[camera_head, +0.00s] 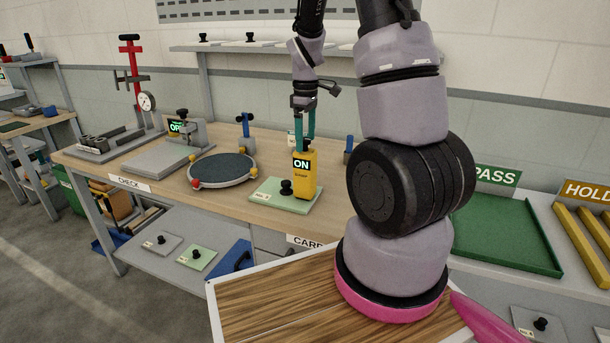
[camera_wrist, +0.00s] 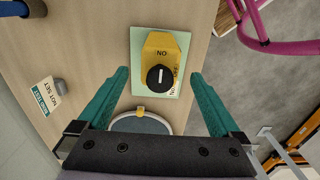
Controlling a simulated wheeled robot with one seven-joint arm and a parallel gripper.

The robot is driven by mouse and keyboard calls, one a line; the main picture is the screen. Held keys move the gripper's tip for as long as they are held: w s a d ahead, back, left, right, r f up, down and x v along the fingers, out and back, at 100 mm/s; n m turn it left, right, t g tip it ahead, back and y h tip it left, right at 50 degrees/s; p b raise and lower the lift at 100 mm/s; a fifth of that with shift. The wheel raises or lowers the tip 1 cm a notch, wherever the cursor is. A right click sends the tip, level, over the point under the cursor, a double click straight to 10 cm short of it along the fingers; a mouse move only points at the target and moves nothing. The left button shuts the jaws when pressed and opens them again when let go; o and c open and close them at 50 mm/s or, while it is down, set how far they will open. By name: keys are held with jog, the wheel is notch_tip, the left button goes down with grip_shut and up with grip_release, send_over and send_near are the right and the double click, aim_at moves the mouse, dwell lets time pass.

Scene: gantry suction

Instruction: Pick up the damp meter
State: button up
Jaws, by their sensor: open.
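The damp meter is a yellow block (camera_head: 304,181) with a dark screen reading ON. It stands upright on a pale green plate (camera_head: 268,200) on the wooden bench. A black knob (camera_head: 286,187) rises from the plate beside the meter. In the wrist view the yellow meter (camera_wrist: 160,43) and the black knob (camera_wrist: 160,78) lie between the teal fingers, over the green plate (camera_wrist: 138,85). My gripper (camera_head: 305,140) is open and empty, pointing down at the meter's top. The wrist view shows both fingers (camera_wrist: 160,75) spread wide. The exact gap down to the meter is unclear.
A round dark plate (camera_head: 222,169) with coloured knobs is left of the meter. A grey fixture (camera_head: 165,152) and a red gauge stand (camera_head: 133,80) are farther left. A green PASS tray (camera_head: 505,235) is at right.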

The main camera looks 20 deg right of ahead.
aim_at(305, 150)
notch_tip(305, 150, down, 6)
jog(key=shift+a, duration=0.1)
dwell(0.4)
jog(key=shift+w, duration=0.1)
grip_shut()
